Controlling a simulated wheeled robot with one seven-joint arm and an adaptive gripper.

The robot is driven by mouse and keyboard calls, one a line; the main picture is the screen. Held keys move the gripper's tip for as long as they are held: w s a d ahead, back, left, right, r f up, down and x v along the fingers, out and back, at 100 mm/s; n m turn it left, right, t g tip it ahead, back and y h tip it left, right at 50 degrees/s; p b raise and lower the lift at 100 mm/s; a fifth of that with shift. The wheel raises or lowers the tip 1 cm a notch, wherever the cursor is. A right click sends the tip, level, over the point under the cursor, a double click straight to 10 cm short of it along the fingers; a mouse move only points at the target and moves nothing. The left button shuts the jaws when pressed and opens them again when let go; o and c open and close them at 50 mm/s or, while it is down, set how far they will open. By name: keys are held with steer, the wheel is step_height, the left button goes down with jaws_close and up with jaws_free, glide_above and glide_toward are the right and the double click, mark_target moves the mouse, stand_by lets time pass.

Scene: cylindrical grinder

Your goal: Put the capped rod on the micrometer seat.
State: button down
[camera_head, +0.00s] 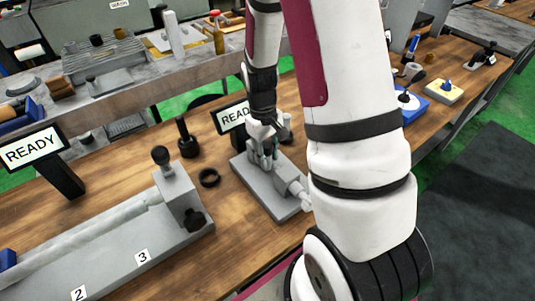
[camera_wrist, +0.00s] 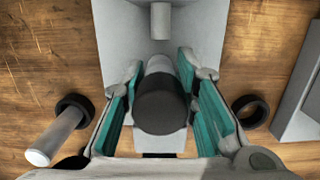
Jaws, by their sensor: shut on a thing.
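The capped rod, with a dark round cap (camera_wrist: 160,106) and a pale shaft (camera_wrist: 158,65), stands between my gripper's fingers in the wrist view. My gripper (camera_wrist: 160,78) is shut on it, with teal pads on both sides. The grey micrometer seat (camera_wrist: 207,25) lies below, with a pale cylinder (camera_wrist: 160,20) ahead of the rod. In the head view my gripper (camera_head: 264,152) is over the micrometer seat (camera_head: 262,190), whose pale barrel (camera_head: 291,184) points to the lower right. The rod's lower end is hidden, so I cannot tell whether it touches the seat.
A black ring (camera_head: 209,178) lies left of the seat; it also shows in the wrist view (camera_wrist: 250,111). A dark post (camera_head: 187,142) and a READY sign (camera_head: 230,116) stand nearby. A grey machine bed (camera_head: 188,240) is at left. A pale cylinder (camera_wrist: 55,137) stands at the wrist view's left.

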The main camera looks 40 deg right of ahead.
steer(key=shift+f, duration=0.15)
steer(key=c, duration=1.3)
jaws_free()
